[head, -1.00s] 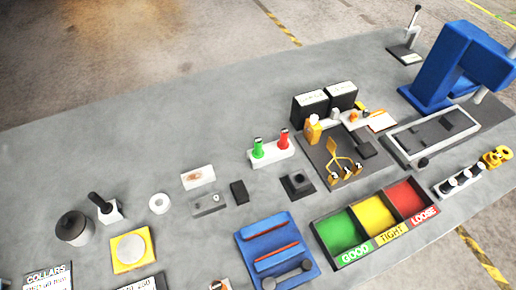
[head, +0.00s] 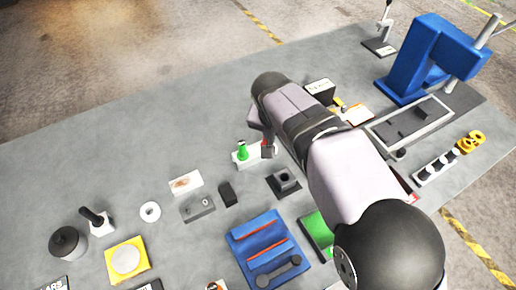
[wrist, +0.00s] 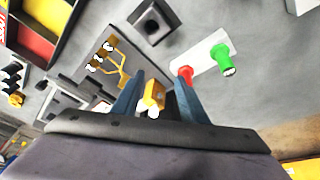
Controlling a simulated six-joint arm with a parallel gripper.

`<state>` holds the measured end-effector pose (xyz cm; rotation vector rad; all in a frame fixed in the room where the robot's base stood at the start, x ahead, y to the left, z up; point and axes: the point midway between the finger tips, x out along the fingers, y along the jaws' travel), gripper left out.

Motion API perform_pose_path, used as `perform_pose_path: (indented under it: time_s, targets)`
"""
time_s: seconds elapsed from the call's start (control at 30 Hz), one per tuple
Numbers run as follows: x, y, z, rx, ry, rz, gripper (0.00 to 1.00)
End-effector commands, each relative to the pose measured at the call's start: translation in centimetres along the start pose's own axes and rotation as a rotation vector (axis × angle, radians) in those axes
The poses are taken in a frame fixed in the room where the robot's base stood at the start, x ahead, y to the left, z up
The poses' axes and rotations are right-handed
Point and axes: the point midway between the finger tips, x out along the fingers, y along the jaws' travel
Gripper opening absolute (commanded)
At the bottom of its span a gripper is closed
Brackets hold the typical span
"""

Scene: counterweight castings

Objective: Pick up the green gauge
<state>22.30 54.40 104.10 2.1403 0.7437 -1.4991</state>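The green gauge (head: 242,150) stands upright in a white block (head: 238,163) near the middle of the bench. It also shows in the wrist view (wrist: 222,58), right of my gripper. A red gauge (wrist: 185,73) stands beside it in the same block, nearer my right finger in that view. My gripper (wrist: 157,82) has its two fingers apart, with no object seen held. An orange-yellow object (wrist: 154,96) shows in the gap between the fingers; I cannot tell its distance. In the head view my arm hides most of the gripper and the red gauge.
A dark square block with a socket (head: 285,182) sits right of the gauge block. A blue holder (head: 262,250) lies nearer the front. The bin with colored compartments (wrist: 34,47) is partly covered by my arm in the head view.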

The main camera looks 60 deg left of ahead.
Motion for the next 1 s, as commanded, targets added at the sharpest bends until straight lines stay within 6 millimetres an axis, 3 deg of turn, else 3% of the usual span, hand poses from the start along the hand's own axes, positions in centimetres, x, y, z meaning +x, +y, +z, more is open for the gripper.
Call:
perform_pose_path:
  time_s: [0.03, 0.1, 0.2, 0.3, 0.5, 1.0]
  targets:
    - [-0.6, -3.2, 0.9, -0.028, 0.014, -0.017, 0.39]
    - [-1.1, -6.2, 1.7, -0.046, 0.032, -0.034, 0.39]
    - [-1.7, -8.9, 2.7, -0.062, 0.047, -0.051, 0.39]
    - [-2.1, -10.3, 3.3, -0.069, 0.055, -0.061, 0.39]
    - [-2.1, -10.9, 3.6, -0.073, 0.058, -0.064, 0.39]
    - [0.3, -10.9, 3.5, -0.072, 0.057, -0.063, 0.39]
